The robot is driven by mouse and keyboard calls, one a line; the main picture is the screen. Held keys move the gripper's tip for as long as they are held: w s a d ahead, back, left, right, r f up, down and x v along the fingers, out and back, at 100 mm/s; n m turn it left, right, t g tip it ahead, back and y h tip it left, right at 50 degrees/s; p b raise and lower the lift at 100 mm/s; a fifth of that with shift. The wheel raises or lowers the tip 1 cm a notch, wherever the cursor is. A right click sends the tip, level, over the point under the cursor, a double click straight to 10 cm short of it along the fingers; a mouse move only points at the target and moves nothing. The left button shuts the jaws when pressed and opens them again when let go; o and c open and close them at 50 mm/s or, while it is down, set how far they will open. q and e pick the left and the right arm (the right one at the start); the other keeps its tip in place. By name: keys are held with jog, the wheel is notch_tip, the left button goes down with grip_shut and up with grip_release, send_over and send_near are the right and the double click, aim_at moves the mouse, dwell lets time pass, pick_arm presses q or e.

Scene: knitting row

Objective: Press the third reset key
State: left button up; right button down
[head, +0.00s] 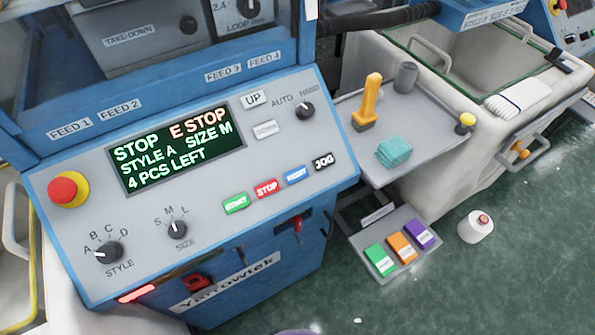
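A blue key (296,175), which appears to read RESET, is third in the lower row of keys on the grey control panel (215,215). The green START key (236,203) and red STOP key (266,188) are to its left. The black JOG key (323,161) is to its right. The display (175,148) reads STOP, E STOP, STYLE A, SIZE M, 4 PCS LEFT. A red emergency stop button (63,191) on a yellow base is at the panel's left. Neither of my grippers is in view.
A grey side shelf (430,140) right of the panel holds a yellow-handled tool (369,103) and a folded teal cloth (394,151). Another blue machine (575,30) stands at upper right.

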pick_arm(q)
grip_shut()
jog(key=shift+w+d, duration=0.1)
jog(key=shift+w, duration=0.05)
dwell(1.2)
